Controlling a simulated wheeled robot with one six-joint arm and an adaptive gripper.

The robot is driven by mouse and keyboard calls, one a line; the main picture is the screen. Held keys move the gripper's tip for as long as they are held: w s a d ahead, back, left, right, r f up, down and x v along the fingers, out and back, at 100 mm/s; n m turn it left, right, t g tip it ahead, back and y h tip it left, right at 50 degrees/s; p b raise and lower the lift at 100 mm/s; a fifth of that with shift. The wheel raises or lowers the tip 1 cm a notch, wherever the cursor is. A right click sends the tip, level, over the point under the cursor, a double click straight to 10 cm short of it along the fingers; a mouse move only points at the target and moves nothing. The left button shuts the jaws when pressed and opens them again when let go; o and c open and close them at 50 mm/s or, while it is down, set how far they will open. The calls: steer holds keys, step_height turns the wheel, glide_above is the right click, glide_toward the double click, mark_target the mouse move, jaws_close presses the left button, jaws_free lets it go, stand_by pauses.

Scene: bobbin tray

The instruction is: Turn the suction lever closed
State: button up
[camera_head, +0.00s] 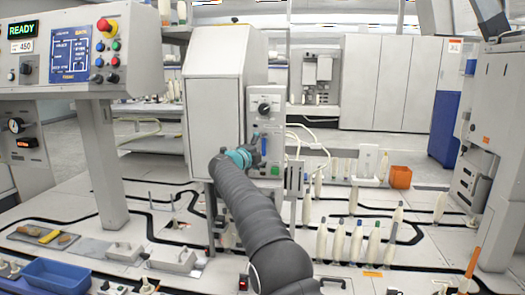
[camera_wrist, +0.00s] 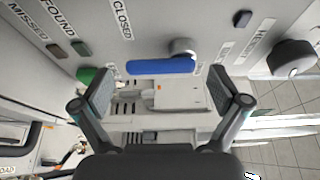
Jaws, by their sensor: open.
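A CLOSED label (camera_wrist: 122,18) is printed above the lever's left end. In the head view the lever is a small blue strip (camera_head: 264,142) on the panel of the grey cabinet. My gripper (camera_wrist: 162,88) is open and empty, with one finger on each side below the lever, apparently apart from it. In the head view my gripper (camera_head: 243,156) is in front of the panel, partly hidden by my arm.
A dark knob (camera_wrist: 292,60) sits to the lever's right and a green button (camera_wrist: 88,74) to its left in the wrist view. Several bobbins (camera_head: 355,240) stand right of my arm. A control console (camera_head: 75,60) is at the left, and an orange bin (camera_head: 400,177) at the right.

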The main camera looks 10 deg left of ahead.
steer(key=v, duration=1.2)
